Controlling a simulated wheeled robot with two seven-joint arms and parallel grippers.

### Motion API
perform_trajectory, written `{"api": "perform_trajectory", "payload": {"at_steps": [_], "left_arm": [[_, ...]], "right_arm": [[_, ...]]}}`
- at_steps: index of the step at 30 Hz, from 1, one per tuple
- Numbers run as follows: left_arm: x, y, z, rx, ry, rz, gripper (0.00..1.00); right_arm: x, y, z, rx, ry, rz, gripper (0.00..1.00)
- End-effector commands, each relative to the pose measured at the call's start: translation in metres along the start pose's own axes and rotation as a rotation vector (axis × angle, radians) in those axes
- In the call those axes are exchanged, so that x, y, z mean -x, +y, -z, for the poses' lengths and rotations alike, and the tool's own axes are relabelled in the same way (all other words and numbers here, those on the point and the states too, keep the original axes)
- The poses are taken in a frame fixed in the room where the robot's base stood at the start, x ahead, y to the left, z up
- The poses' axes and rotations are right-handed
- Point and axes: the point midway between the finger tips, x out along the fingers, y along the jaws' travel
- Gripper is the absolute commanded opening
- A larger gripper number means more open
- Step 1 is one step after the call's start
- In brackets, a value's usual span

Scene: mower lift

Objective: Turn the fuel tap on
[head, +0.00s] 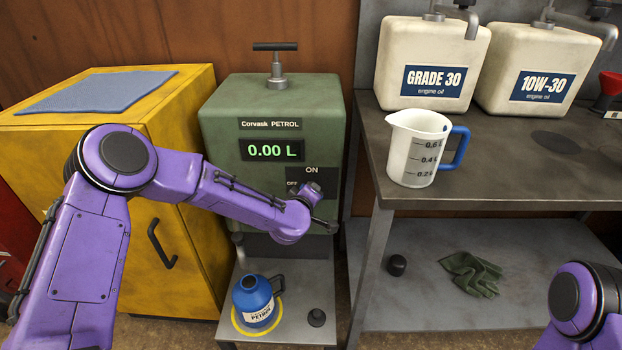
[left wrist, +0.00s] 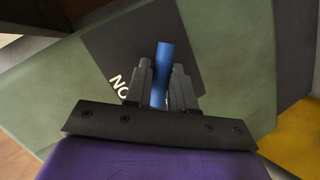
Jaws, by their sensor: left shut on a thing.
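The green petrol pump (head: 272,100) shows 0.00 L on its display. Its dark tap plate (head: 313,176) carries ON at the top and OFF at the left. The tap's blue lever (left wrist: 163,55) shows in the left wrist view between the fingers of my left gripper (left wrist: 162,75), which is shut on it. In the head view my left gripper (head: 325,226) is at the plate's lower part and the lever is hidden. I cannot tell which label the lever points to. My right gripper is out of view.
A blue petrol can (head: 254,296) stands in a yellow ring on the shelf below the pump, beside a black cap (head: 317,317). A yellow cabinet (head: 150,215) is at left. The bench (head: 500,170) at right holds a measuring jug (head: 414,150) and two oil containers.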

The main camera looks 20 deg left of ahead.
Motion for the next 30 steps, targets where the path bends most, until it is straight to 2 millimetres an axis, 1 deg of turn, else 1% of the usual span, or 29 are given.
{"api": "perform_trajectory", "payload": {"at_steps": [1, 6, 12, 18, 21, 30], "left_arm": [[0.003, 0.007, 0.003, -0.044, 0.008, 0.018, 0.0], [0.003, 0.007, 0.002, -0.189, 0.039, 0.079, 0.0], [0.002, 0.007, 0.0, -0.361, 0.078, 0.149, 0.0], [0.001, 0.005, -0.003, -0.529, 0.113, 0.219, 0.0], [0.0, 0.004, -0.003, -0.605, 0.13, 0.25, 0.0], [-0.001, 0.002, -0.005, -0.785, 0.169, 0.327, 0.0]], "right_arm": [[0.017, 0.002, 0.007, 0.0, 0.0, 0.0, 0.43], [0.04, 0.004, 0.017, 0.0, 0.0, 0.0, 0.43], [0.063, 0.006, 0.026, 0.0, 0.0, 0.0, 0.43], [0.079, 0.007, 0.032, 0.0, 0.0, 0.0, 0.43], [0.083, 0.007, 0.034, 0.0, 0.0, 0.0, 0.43], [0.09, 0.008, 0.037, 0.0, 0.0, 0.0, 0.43]]}}
